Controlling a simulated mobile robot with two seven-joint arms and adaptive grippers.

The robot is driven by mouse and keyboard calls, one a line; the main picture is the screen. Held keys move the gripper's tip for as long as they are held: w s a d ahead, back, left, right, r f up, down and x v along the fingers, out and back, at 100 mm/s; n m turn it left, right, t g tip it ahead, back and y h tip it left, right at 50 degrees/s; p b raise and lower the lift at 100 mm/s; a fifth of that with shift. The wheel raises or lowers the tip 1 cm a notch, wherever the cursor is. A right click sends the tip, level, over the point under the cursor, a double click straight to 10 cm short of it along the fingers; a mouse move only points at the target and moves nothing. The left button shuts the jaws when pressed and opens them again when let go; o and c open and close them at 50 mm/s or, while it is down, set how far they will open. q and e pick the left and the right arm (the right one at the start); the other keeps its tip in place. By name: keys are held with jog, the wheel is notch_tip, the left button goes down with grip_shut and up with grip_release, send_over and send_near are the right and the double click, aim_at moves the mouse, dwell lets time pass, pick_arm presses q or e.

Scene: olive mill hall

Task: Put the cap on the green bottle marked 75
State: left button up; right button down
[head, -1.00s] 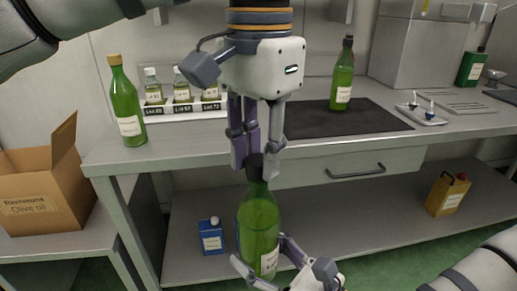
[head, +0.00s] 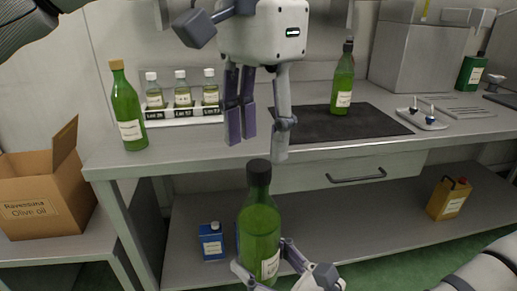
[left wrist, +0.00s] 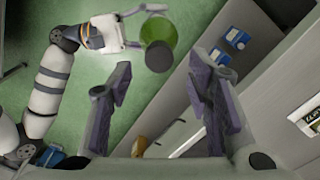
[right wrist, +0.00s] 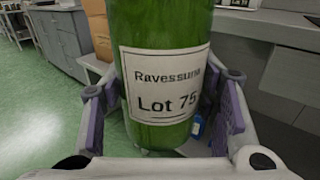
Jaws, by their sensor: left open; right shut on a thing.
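The green bottle (head: 259,232) stands upright in my right gripper (head: 268,270), which is shut on its lower part. Its label in the right wrist view (right wrist: 166,86) reads "Ravessuna Lot 75". A black cap (head: 259,172) sits on top of its neck; how tightly it sits I cannot tell. My left gripper (head: 258,145) is open and empty, above the bottle and apart from the cap. In the left wrist view the bottle top (left wrist: 158,57) shows from above, beyond the open fingers (left wrist: 160,95).
On the bench stand a corked green bottle (head: 127,108), a rack (head: 185,117) of small bottles, and another green bottle (head: 342,82) on a dark mat (head: 300,123). A small tray (head: 422,121) is at the right. A blue can (head: 211,243) and a yellow can (head: 449,198) are on the lower shelf.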

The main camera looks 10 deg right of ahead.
pick_arm(q)
jog(key=shift+r, duration=0.45)
jog(key=shift+c, duration=0.3)
